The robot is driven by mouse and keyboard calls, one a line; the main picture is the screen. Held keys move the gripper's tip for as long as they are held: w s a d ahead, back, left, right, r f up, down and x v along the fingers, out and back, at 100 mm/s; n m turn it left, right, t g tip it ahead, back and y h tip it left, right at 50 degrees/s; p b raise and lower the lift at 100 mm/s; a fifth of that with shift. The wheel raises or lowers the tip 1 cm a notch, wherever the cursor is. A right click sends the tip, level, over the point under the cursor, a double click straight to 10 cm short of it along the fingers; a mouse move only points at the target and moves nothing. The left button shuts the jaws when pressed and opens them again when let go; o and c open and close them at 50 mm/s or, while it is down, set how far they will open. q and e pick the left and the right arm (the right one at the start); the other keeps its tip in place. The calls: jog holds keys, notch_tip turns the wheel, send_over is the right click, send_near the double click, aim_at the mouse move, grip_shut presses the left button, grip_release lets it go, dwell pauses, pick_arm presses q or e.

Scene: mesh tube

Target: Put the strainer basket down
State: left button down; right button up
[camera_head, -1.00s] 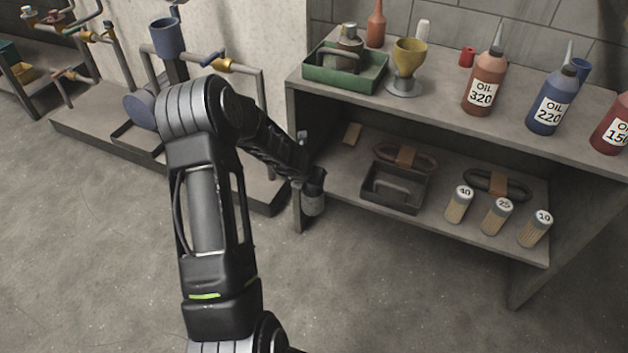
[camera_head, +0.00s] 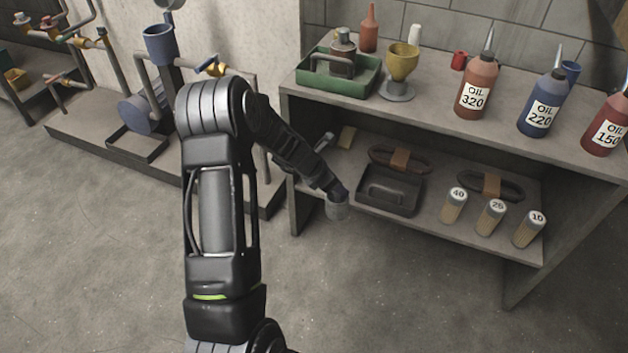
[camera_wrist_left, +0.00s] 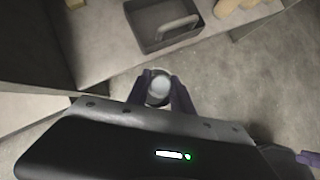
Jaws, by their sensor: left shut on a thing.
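The strainer basket (camera_head: 338,211) is a small grey mesh cylinder at the end of my left arm in the head view. My left gripper (camera_head: 337,194) is shut on it and holds it in front of the lower shelf's front edge, near the dark tray. In the left wrist view the basket (camera_wrist_left: 159,90) shows from above as a round pale shape between the two fingers of the gripper (camera_wrist_left: 160,88). Its lower part is hidden there.
The lower shelf (camera_head: 420,215) bears an empty-looking dark tray (camera_head: 388,203), coiled belts (camera_head: 399,160) and several labelled cylinders (camera_head: 454,206). The upper shelf holds a green tray (camera_head: 362,82), a yellow funnel cup (camera_head: 403,60) and oil bottles (camera_head: 476,88). Pipework stands at the left.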

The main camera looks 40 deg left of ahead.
pick_arm(q)
jog(key=s+d+r+m+g+h+p, duration=0.1)
jog(key=s+d+r+m+g+p, duration=0.4)
jog(key=d+r+m+p, duration=0.5)
jog(key=s+d+r+m+g+h+p, duration=0.2)
jog(key=s+d+r+m+g+p, duration=0.3)
jog(key=s+d+r+m+p, duration=0.2)
jog(key=d+r+m+p, duration=0.2)
jog(key=d+r+m, duration=0.1)
jog(key=m, duration=0.1)
jog(key=shift+s+m+g+p, duration=0.15)
jog(key=shift+m+g+p, duration=0.2)
jog(key=shift+m+g, duration=0.05)
jog(key=shift+r, duration=0.1)
